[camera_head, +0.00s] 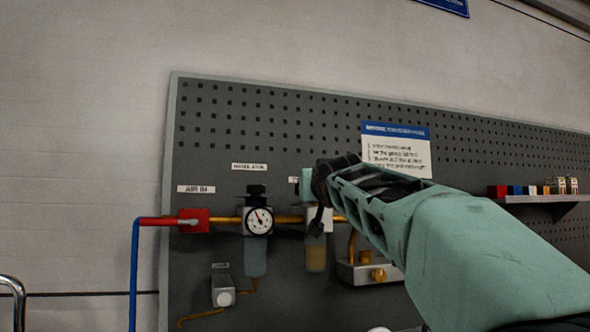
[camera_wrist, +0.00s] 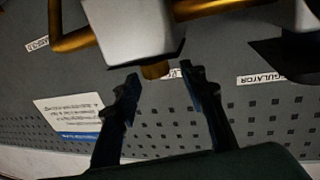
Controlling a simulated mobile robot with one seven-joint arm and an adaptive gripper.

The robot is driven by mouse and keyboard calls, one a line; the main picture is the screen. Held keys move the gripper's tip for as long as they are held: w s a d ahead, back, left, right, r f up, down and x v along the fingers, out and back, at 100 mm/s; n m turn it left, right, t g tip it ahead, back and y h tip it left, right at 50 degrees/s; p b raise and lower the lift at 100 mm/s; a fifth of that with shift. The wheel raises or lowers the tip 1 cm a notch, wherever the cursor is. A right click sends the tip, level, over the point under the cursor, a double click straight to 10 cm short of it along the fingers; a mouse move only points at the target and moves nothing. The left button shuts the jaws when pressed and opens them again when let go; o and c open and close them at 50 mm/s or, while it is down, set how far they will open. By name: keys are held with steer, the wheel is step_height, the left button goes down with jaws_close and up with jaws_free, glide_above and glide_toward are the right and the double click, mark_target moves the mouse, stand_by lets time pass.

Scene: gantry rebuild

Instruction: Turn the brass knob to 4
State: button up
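In the wrist view a short brass knob (camera_wrist: 155,71) sticks out of a pale grey block (camera_wrist: 130,30). My gripper (camera_wrist: 160,76) is open, one dark finger to each side of the knob, with gaps between; I cannot tell whether either finger touches it. In the head view my gripper (camera_head: 319,195) is in front of the unit right of the gauge, a pale block over an amber bowl (camera_head: 316,257), and hides its top. Another brass knob (camera_head: 379,275) sits on a grey box lower right. No number scale is readable at the knob.
The regulator gauge (camera_head: 259,220), with a black knob above, stands left of my gripper. A red valve (camera_head: 194,220) is farther left. Brass pipes (camera_head: 289,219) join the units. A notice (camera_head: 396,150) and a shelf (camera_head: 548,198) are on the pegboard (camera_head: 215,125).

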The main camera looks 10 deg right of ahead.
steer(key=shift+r, duration=4.1)
